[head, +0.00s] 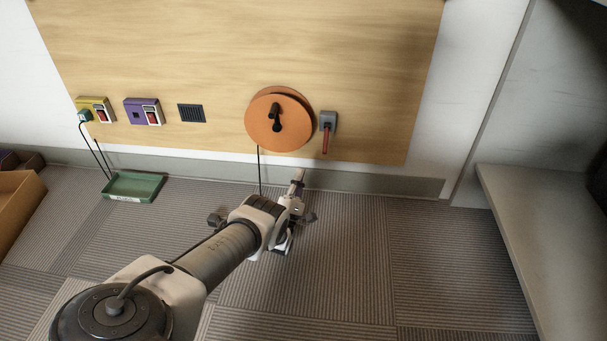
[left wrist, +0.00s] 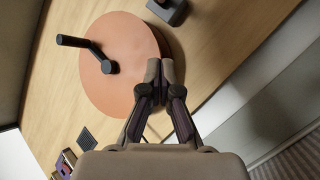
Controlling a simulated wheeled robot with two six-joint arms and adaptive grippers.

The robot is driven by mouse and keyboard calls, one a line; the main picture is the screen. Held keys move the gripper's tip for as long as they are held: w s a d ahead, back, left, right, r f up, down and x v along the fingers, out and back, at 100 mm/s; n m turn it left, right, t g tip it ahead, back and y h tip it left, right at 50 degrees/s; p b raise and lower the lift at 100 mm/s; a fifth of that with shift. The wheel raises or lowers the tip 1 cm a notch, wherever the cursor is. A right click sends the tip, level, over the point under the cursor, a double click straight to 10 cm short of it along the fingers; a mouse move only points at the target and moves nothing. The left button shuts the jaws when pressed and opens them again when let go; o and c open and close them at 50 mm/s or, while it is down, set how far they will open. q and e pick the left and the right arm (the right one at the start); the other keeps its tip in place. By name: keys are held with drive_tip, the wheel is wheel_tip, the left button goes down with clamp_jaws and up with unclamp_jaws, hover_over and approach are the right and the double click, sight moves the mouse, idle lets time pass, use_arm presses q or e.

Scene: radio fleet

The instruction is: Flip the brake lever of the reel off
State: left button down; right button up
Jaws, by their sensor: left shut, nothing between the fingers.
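The orange reel (head: 262,128) with a black crank handle (head: 274,112) is mounted on the wooden wall panel. Right beside it is a grey brake box (head: 329,119) with a red lever (head: 325,143) pointing down. My left gripper (head: 299,174) is shut and empty, just below and in front of the reel, apart from the lever. In the left wrist view, its closed fingertips (left wrist: 165,70) overlap the edge of the reel (left wrist: 120,55). The brake box (left wrist: 168,10) shows at the top edge there; its red lever cannot be made out. My right gripper is not in view.
A black cord hangs from the reel. To the left on the panel are a dark vent (head: 191,113), a purple switch box (head: 142,111) and a yellow one (head: 96,109). A green tray (head: 134,187) lies on the floor. A pale bench (head: 530,230) stands at the right.

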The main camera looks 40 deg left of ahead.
sight(326, 140)
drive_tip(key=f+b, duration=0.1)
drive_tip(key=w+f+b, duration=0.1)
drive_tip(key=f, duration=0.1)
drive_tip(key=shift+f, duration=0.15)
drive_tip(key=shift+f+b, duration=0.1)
drive_tip(key=shift+b, duration=0.3)
use_arm(q)
drive_tip(key=w+d+r, duration=0.1)
drive_tip(key=w+r, duration=0.5)
drive_tip(key=shift+d, duration=0.4)
drive_tip(key=shift+r, duration=0.15)
